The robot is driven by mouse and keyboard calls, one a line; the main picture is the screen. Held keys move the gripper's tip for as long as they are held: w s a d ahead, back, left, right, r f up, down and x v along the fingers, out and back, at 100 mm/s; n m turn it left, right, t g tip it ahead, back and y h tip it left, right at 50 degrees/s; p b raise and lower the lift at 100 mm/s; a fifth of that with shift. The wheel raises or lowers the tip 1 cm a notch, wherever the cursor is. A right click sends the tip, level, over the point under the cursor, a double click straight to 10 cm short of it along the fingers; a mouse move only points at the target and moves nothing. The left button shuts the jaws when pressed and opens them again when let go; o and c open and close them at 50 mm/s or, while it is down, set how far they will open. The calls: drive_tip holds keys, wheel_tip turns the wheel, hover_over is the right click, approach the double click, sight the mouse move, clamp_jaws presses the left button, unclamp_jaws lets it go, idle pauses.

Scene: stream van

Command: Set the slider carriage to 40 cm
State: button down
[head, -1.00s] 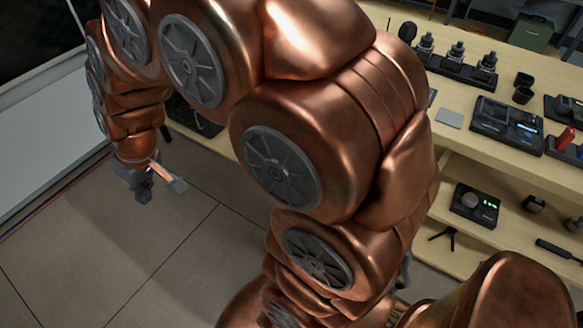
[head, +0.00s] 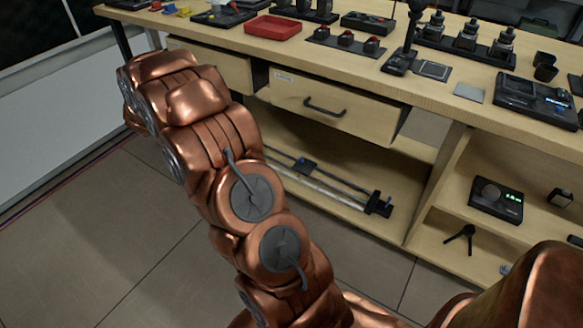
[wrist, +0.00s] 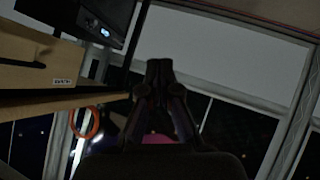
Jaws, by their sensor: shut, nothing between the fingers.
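The slider (head: 322,189) lies on the lower shelf of the wooden bench, with pale and dark rails running from upper left to lower right. The left end is hidden behind my arm, and any scale is too small to read. My gripper (wrist: 160,66) shows dark in the wrist view, with its fingers together and empty. It is hidden in the head view. The slider does not show in the wrist view.
Above the slider, a drawer (head: 335,107) with a dark handle juts out. A shelf upright (head: 437,185) stands right of the slider. A red tray (head: 273,27) and several devices crowd the benchtop. The floor (head: 365,265) before the shelf is clear.

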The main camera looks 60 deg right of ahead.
sight(305, 164)
drive_tip(key=s+d+f+m+g+h+b, duration=0.25)
drive_tip(key=d+f+h+b, duration=0.6)
drive_tip(key=d+f, duration=1.4)
drive_tip(key=s+d+f+g+h+b, duration=0.35)
drive_tip(key=s+d+f, duration=0.3)
drive_tip(key=s, duration=0.25)
drive_tip(key=s+d+f+g+h+b, duration=0.25)
drive_tip(key=s+d+f+g, duration=0.3)
drive_tip(key=s+f, duration=0.3)
drive_tip(key=shift+m+t+y, duration=0.25)
drive_tip(key=shift+t+y, duration=0.1)
drive_tip(key=shift+t, duration=0.1)
drive_tip(key=d+b, duration=0.1)
drive_tip(key=d, duration=0.2)
drive_tip(key=d+b, duration=0.1)
drive_tip(key=d, duration=0.1)
drive_tip(key=d+b, duration=0.1)
drive_tip(key=d, duration=0.2)
drive_tip(key=shift+s+d+f+b, duration=0.1)
drive_tip(key=shift+s+d+b, duration=0.15)
drive_tip(key=shift+d+b, duration=0.1)
drive_tip(key=shift+s+d, duration=0.15)
drive_tip(key=shift+d, duration=0.35)
drive_tip(key=shift+s+d+f+b, duration=0.2)
drive_tip(key=shift+s+b, duration=0.3)
drive_tip(key=shift+s, duration=0.4)
drive_tip(key=shift+s+d+f+b, duration=0.15)
drive_tip(key=shift+s+b, duration=0.3)
drive_tip(key=shift+s, duration=0.45)
drive_tip(key=shift+s+r, duration=0.15)
